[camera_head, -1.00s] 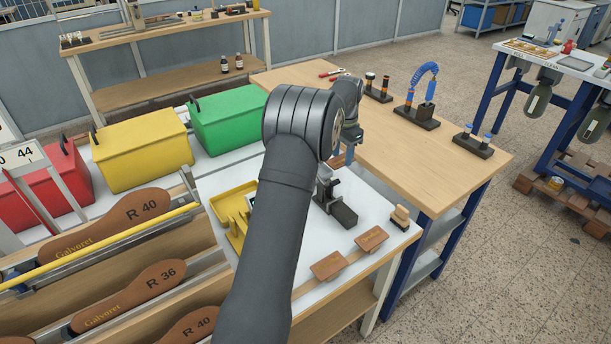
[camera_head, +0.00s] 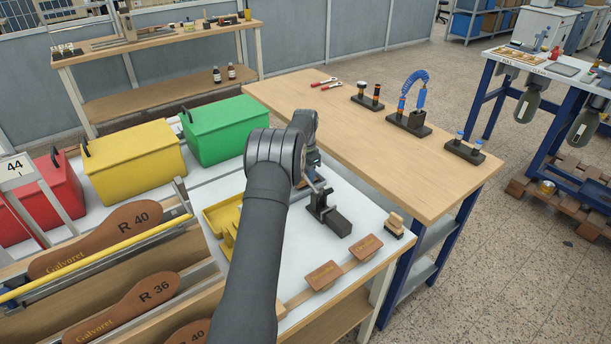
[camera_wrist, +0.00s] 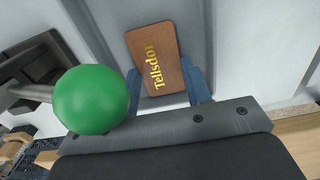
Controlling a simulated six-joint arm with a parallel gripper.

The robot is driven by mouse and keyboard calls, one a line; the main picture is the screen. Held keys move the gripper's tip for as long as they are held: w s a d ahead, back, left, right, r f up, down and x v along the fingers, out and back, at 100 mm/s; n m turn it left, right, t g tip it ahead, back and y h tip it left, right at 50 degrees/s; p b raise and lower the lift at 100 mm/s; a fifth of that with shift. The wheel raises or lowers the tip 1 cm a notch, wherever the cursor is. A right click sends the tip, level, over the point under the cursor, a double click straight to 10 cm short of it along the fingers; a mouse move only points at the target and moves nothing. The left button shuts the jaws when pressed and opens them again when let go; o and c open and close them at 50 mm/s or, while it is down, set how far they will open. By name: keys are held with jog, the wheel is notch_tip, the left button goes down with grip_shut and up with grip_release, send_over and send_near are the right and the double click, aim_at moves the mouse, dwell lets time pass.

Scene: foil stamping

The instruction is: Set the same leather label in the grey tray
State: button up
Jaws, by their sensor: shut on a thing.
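In the wrist view, a brown leather label (camera_wrist: 155,62) with gold lettering "Tellsdor" is between the two blue fingers of my gripper (camera_wrist: 166,88). My gripper is shut on it. In the head view my gripper is mostly hidden behind my arm, close to the dark press (camera_head: 328,213) on the white bench. Two more brown pieces, a nearer one (camera_head: 323,276) and a farther one (camera_head: 367,247), lie along the bench's front edge. I cannot clearly make out a grey tray in either view; a pale grey ridged surface lies behind the label in the wrist view.
A green ball knob (camera_wrist: 91,99) on a rod is close beside my gripper. A yellow tray (camera_head: 217,212) lies left of the press. A small brush-like tool (camera_head: 394,226) stands at the right corner. Red, yellow and green bins (camera_head: 226,130) line the back.

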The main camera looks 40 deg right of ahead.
jog(key=shift+f, duration=0.3)
jog(key=o, duration=1)
jog(key=shift+c, duration=0.2)
notch_tip(320, 180, up, 12)
jog(key=shift+f, duration=4.25)
